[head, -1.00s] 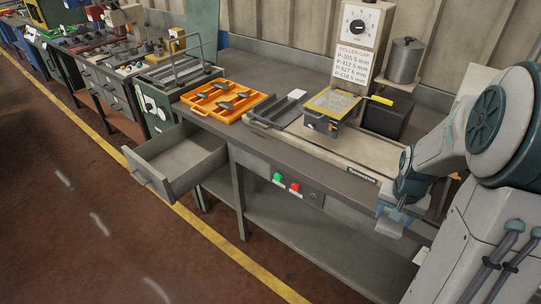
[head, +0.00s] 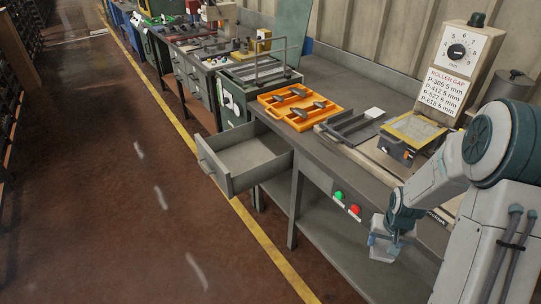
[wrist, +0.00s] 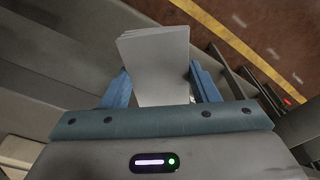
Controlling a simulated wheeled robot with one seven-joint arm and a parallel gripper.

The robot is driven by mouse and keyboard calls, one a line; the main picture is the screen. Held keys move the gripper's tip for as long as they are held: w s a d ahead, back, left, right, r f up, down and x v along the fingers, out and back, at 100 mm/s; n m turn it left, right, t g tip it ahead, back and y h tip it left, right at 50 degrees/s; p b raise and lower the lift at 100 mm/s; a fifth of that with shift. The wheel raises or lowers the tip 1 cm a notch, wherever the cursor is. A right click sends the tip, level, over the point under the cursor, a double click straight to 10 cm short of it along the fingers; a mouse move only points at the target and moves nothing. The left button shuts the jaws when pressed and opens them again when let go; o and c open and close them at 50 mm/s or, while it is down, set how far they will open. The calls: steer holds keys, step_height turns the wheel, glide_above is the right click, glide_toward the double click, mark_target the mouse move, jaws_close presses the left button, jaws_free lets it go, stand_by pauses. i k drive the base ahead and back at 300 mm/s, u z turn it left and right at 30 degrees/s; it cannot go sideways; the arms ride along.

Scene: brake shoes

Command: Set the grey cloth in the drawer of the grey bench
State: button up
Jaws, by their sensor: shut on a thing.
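My gripper (head: 382,240) is in front of the grey bench (head: 326,168), at the lower right of the head view. In the wrist view its blue fingers (wrist: 164,88) are shut on the folded grey cloth (wrist: 158,62), which stands out between them in flat layers. In the head view the cloth shows only as a small pale grey patch (head: 381,253) under the fingers. The drawer (head: 247,158) of the grey bench is pulled out to the left of my gripper. Its inside looks empty. My gripper is apart from the drawer.
An orange tray (head: 303,107) with several dark parts stands on the bench top. A grey tray (head: 353,128) and a yellow-framed box (head: 411,133) are beside it. Green (head: 339,196) and red (head: 354,210) buttons are on the bench front. The floor before the drawer is clear.

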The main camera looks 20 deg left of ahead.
mark_target(246, 158)
steer(key=u, duration=0.7)
steer(key=i, duration=1.05)
steer(key=u, duration=0.6)
steer(key=i, duration=1.05)
steer(key=z, duration=0.1)
